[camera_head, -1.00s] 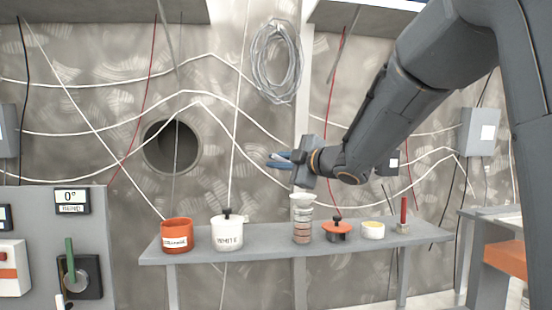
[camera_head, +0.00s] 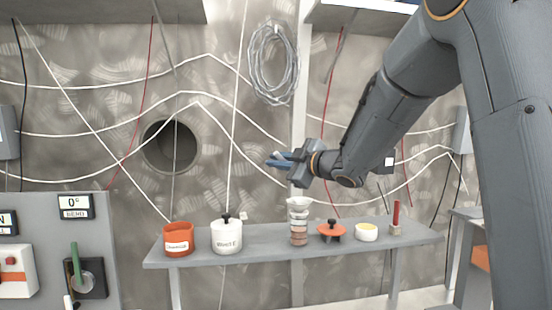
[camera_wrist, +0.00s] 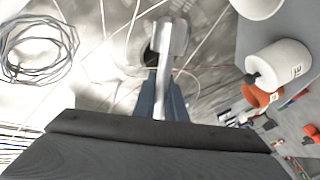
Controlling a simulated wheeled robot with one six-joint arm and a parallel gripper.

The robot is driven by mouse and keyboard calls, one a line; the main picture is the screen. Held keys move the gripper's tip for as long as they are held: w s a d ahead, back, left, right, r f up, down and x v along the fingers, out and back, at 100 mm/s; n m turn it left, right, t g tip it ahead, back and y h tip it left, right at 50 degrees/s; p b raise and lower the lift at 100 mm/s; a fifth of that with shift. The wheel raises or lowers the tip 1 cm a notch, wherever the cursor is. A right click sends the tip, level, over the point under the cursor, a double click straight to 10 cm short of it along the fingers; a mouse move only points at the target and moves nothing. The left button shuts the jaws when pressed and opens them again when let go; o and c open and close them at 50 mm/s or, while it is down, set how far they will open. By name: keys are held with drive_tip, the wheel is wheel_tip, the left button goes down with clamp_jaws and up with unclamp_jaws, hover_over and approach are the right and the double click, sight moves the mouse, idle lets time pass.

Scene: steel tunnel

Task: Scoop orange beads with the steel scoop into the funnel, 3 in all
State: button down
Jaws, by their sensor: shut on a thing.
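My gripper (camera_head: 272,159) is shut on the steel scoop (camera_wrist: 172,38), held in the air above the shelf and a little left of the funnel. The scoop's handle runs between the blue fingers in the wrist view. I cannot tell whether its bowl holds anything. The pale funnel (camera_head: 298,203) sits upright on a clear, banded column (camera_head: 299,233) on the shelf. An orange pot (camera_head: 178,240) with a white label stands at the shelf's left, its lid off. No single beads can be made out in any view.
A control panel (camera_head: 70,235) stands at the left.

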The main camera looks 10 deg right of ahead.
drive_tip(key=w+d+r+m+p, duration=0.2)
drive_tip(key=w+d+r+m, duration=0.1)
drive_tip(key=d+r+m, duration=0.2)
drive_tip(key=shift+d+r+m+y, duration=0.15)
drive_tip(key=shift+r+m+y, duration=0.15)
drive_tip(key=shift+r+m, duration=1.45)
drive_tip(key=shift+f+m, duration=0.55)
drive_tip(key=shift+f, duration=0.05)
idle(1.0)
